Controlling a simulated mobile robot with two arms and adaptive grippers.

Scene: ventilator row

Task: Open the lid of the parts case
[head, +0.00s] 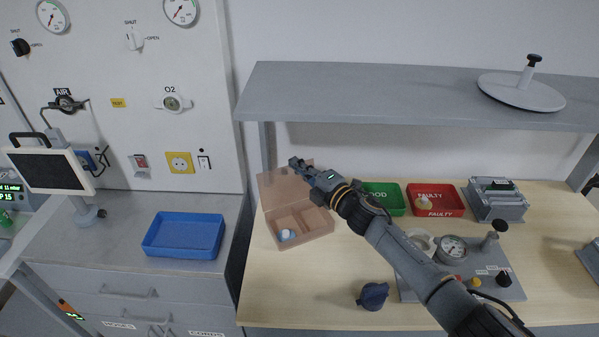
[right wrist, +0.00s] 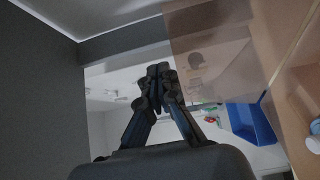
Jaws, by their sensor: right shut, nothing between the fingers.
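The parts case (head: 305,240) is a translucent brown box with compartments on the wooden worktop, with a small whitish part in its front left compartment. Its lid (head: 271,190) stands raised at the back of the case, so the inside is exposed. In the right wrist view the lid is a see-through brown pane (right wrist: 215,45). My right gripper (head: 293,163) is shut and empty at the lid's upper edge, in front of part of it. Its closed fingers show in the right wrist view (right wrist: 160,72); I cannot tell whether they touch the lid. My left gripper is not in view.
A grey shelf (head: 400,92) hangs over the back of the worktop, close above my gripper. A green bin (head: 395,208) and a red bin (head: 453,212) stand right of the case. A dark blue knob (head: 373,296) lies in front. A blue tray (head: 184,253) sits on the left counter.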

